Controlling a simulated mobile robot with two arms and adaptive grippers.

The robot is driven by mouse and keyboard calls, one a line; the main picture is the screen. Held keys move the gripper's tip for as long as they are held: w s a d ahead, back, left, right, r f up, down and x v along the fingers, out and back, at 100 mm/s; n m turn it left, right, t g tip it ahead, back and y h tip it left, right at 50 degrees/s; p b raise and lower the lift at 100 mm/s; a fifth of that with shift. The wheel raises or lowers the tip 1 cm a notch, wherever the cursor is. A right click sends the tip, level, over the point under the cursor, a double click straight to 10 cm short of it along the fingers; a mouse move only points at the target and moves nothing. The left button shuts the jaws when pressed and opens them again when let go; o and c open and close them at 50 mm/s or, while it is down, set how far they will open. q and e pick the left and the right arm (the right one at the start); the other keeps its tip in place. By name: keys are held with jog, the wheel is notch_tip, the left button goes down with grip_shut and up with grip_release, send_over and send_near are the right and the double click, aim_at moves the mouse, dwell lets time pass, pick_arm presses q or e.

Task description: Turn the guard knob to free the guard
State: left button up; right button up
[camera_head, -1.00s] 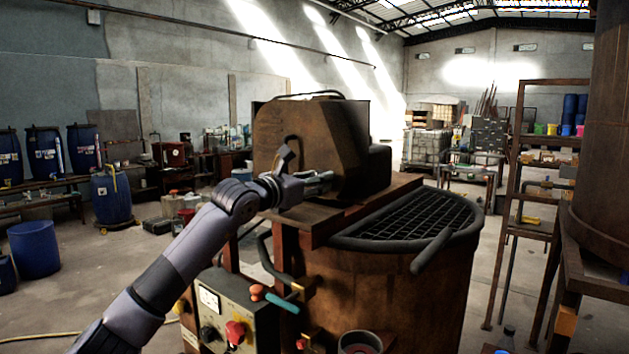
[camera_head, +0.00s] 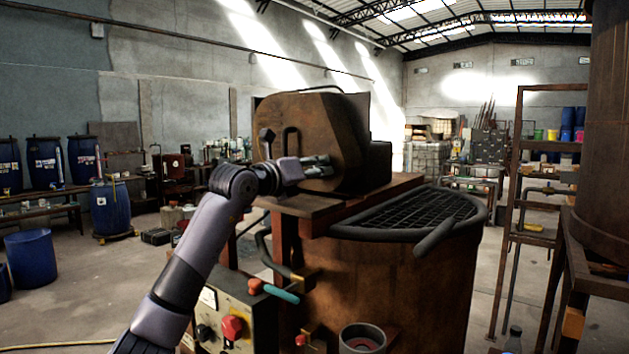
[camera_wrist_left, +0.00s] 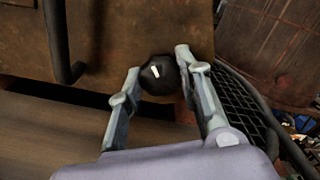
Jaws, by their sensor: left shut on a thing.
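The guard (camera_head: 300,128) is a rusty brown metal cover on top of the vat. The guard knob (camera_wrist_left: 158,75) is a round black knob with a white mark on the guard's face, seen in the left wrist view. My left gripper (camera_wrist_left: 160,82) has its two fingers on either side of the knob and is shut on it. In the head view, my left gripper (camera_head: 322,161) reaches the guard's front face from the left, and the knob is hidden there by the fingers. My right gripper is not in view.
A black grid (camera_head: 415,220) with a thick rim covers the vat (camera_head: 395,285). A black handle (camera_wrist_left: 60,40) stands out from the guard beside the gripper.

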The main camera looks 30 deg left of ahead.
pick_arm(q)
jog(key=n+b, duration=0.1)
jog(key=n, duration=0.4)
jog(key=shift+n+b, duration=0.4)
jog(key=n, duration=0.4)
jog(key=shift+n+b, duration=0.4)
jog(key=shift+n, duration=0.3)
jog(key=o, duration=1.2)
jog(key=s, duration=0.8)
jog(key=s+a, duration=0.1)
jog(key=s, duration=0.3)
